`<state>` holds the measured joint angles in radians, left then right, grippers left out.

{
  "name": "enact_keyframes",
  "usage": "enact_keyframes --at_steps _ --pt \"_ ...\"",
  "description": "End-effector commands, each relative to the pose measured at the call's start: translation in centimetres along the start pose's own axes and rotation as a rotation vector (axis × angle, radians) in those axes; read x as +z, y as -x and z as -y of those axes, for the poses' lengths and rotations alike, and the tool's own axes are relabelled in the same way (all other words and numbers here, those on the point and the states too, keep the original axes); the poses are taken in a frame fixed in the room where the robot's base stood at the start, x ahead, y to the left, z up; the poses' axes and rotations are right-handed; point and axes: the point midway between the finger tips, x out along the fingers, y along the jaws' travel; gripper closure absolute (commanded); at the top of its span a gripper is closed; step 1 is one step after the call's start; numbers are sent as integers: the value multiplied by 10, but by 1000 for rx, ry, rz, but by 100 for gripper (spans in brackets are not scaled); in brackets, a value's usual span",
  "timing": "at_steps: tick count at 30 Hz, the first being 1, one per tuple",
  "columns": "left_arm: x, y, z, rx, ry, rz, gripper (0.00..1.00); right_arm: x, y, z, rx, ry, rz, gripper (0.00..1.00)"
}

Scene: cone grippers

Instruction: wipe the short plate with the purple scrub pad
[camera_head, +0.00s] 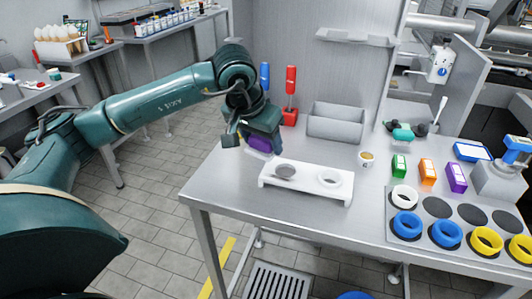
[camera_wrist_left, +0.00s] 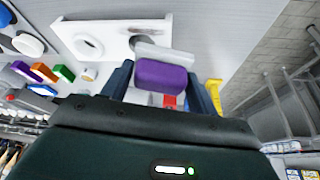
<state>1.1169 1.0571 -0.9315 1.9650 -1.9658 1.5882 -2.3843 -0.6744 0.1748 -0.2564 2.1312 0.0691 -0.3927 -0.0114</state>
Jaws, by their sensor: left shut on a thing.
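The purple scrub pad (camera_head: 259,145) is in my left gripper (camera_head: 252,138), which is shut on it above the table's left part. In the left wrist view the purple pad (camera_wrist_left: 162,77) sits between the two dark fingers (camera_wrist_left: 162,90), with a pale grey layer on its far side. The short white plate (camera_head: 306,190) stands on the table just right of and nearer than the gripper. It has a grey round patch at its left and a white ring at its right. The plate also shows in the left wrist view (camera_wrist_left: 112,31), with a dark smudge near the pad. The pad looks apart from the plate.
A grey bin (camera_head: 336,122) and red and blue upright tools (camera_head: 290,90) stand behind. A small cup (camera_head: 367,159) and green, orange and purple boxes (camera_head: 428,171) are to the right. A tray (camera_head: 452,215) with blue, yellow and white rings fills the right front.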

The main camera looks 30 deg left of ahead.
Motion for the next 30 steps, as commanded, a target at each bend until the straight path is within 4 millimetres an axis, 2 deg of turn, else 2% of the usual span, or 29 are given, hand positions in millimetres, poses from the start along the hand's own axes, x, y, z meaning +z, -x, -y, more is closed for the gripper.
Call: enact_keyframes --at_steps 1,5,11,22,30 --pt "-3 -4 7 1 1 -2 59 5 -4 1 -5 -1 -8 100" --pt "-8 -1 12 3 -5 0 59 3 -4 3 -11 -6 -17 100" --pt "-3 -12 12 2 -7 1 59 7 -7 3 -14 -19 -22 100" --pt "12 -48 12 2 -6 2 59 22 -18 2 -26 -67 -39 100" --pt "15 -54 12 2 -6 0 59 17 -17 3 -31 -85 -56 100"
